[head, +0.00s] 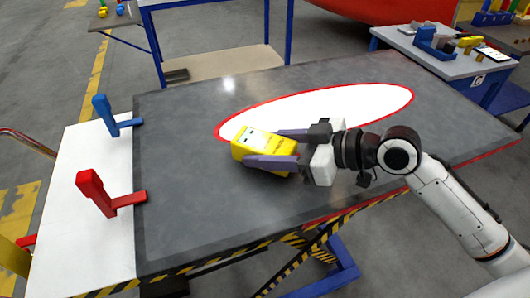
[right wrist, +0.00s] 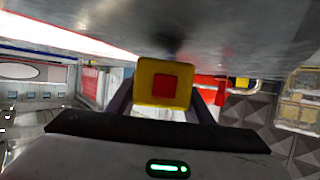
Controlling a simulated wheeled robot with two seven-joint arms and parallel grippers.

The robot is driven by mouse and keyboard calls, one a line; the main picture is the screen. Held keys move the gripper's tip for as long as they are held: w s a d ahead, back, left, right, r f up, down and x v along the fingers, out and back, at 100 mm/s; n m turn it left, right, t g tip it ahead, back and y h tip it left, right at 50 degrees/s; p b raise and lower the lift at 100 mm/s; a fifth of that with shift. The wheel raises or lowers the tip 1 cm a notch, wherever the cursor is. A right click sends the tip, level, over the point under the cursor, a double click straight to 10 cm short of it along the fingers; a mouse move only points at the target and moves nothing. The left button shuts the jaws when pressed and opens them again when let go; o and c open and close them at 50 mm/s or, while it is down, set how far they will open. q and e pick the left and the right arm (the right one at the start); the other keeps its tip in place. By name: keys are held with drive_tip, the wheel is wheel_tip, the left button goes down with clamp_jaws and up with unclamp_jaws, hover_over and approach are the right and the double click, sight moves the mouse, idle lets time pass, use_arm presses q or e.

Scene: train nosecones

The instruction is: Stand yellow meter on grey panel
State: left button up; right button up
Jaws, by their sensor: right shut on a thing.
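The yellow meter (head: 258,145) is a yellow box with a pale face at its left end. My right gripper (head: 275,148) is shut on it, with one finger along each side. The meter is tilted, over the grey panel (head: 190,190) or touching it; I cannot tell which. In the right wrist view the yellow meter (right wrist: 165,82) shows a yellow end with a red square, between the fingers. The grey surface fills the top of that view. My left gripper is not in view.
A white oval with a red rim (head: 330,105) lies on the panel behind the meter. A blue clamp (head: 112,117) and a red clamp (head: 105,193) stand at the left edge, beside a white board (head: 85,240). The panel's front left is clear.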

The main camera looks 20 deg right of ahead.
drive_tip(key=shift+f, duration=0.95)
drive_tip(key=o, duration=1.3)
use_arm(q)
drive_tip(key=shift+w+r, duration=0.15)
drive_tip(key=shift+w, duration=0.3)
use_arm(e)
drive_tip(key=shift+o, duration=0.2)
drive_tip(key=shift+d, duration=0.1)
drive_tip(key=b+v, duration=0.1)
drive_tip(key=v, duration=0.9)
drive_tip(key=shift+b, duration=0.4)
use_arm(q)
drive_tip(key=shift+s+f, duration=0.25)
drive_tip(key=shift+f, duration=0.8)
use_arm(e)
drive_tip(key=shift+v, duration=0.95)
